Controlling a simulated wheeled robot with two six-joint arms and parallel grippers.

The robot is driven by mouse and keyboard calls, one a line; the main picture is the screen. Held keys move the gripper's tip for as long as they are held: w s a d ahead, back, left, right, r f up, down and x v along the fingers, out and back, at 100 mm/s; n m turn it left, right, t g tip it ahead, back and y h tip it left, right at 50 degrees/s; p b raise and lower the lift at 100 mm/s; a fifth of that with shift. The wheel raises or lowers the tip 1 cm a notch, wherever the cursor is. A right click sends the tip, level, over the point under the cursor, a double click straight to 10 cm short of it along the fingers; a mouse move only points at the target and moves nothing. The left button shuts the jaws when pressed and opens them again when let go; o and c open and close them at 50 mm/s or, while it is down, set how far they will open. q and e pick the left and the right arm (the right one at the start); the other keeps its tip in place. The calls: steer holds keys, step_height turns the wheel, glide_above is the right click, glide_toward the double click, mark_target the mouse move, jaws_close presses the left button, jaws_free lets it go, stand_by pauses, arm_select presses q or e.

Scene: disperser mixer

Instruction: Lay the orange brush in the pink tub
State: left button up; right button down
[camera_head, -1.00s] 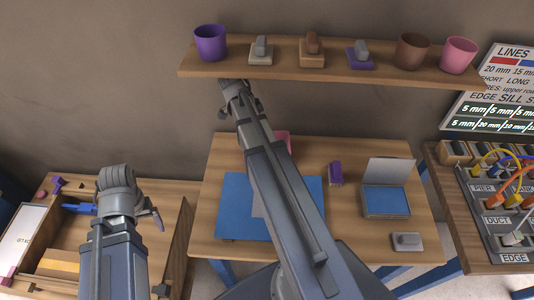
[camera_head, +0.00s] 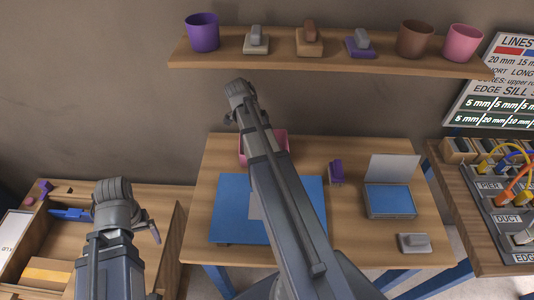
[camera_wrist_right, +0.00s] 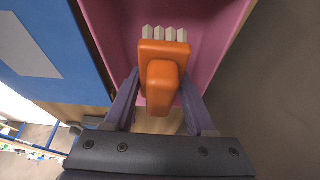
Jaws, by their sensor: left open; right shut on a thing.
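The orange brush (camera_wrist_right: 164,60) shows in the right wrist view, between the two fingers of my right gripper (camera_wrist_right: 161,85), which is shut on it. Its pale bristles (camera_wrist_right: 164,33) point away from the wrist. The pink tub (camera_wrist_right: 210,18) lies beyond the brush, which appears over its inside; whether they touch I cannot tell. In the head view the tub (camera_head: 281,143) stands at the back of the table, partly hidden by my right arm. The brush and right fingers are hidden there. My left gripper (camera_head: 151,232) is open and empty at lower left, beside the wooden drawer unit.
A wall shelf (camera_head: 330,57) with cups and brushes runs above the table. A cable panel (camera_head: 505,195) stands right.

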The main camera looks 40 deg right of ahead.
step_height(320, 180, down, 4)
steer(key=b, duration=0.3)
steer(key=shift+r+b, duration=0.1)
steer(key=shift+b, duration=0.2)
steer(key=shift+c, duration=1.1)
jaws_free()
steer(key=shift+w+a+r+p, duration=0.1)
steer(key=shift+r+p, duration=0.5)
steer(key=p+v, duration=0.9)
steer(key=shift+w+a+r, duration=0.1)
steer(key=shift+w+r, duration=0.05)
steer(key=shift+r, duration=0.25)
steer(key=shift+w+a+r+p, duration=0.2)
steer(key=shift+a+r+p, duration=0.05)
steer(key=shift+r+p, duration=0.25)
